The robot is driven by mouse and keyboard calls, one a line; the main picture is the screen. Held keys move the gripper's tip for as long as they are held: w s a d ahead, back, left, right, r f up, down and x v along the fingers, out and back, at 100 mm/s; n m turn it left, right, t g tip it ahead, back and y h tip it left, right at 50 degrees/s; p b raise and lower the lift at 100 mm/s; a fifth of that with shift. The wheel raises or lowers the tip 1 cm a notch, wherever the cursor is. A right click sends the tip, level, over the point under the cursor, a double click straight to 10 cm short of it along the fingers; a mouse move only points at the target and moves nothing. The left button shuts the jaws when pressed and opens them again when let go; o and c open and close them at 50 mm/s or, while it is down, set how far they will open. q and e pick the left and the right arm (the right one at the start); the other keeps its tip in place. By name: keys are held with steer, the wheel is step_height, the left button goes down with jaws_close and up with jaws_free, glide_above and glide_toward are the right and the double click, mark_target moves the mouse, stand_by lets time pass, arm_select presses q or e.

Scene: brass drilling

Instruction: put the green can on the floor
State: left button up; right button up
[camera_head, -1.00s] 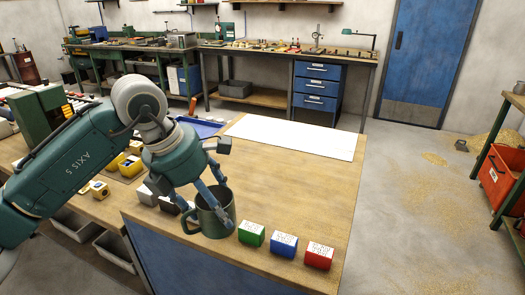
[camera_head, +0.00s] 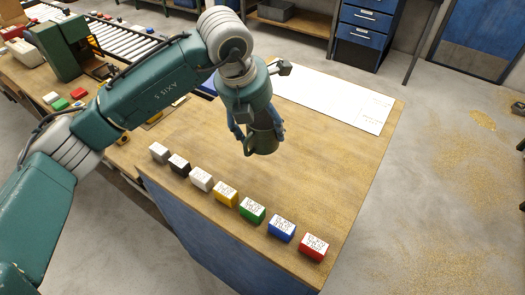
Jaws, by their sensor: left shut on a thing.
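The green can (camera_head: 263,144) is a dark olive-green, mug-like vessel that had a side handle in the earlier picture. It hangs from my left gripper (camera_head: 258,130), which is shut on it, with blue fingers on either side. The gripper partly hides the can. It appears to be above the wooden workbench top (camera_head: 300,165), behind the row of blocks. The bare grey floor (camera_head: 420,185) shows to the right of the bench. My right gripper is not in view.
Several coloured blocks with printed labels stand along the bench's front edge, among them a green one (camera_head: 252,210) and a red one (camera_head: 313,248). A white sheet (camera_head: 340,100) lies at the back. Yellowish grains (camera_head: 482,120) are scattered on the floor at right.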

arm_select(q)
step_height(320, 180, down, 11)
steer(key=p, duration=0.2)
steer(key=shift+f+p, duration=0.1)
steer(key=shift+p, duration=0.2)
steer(key=shift+f, duration=0.25)
steer(key=o, duration=1.3)
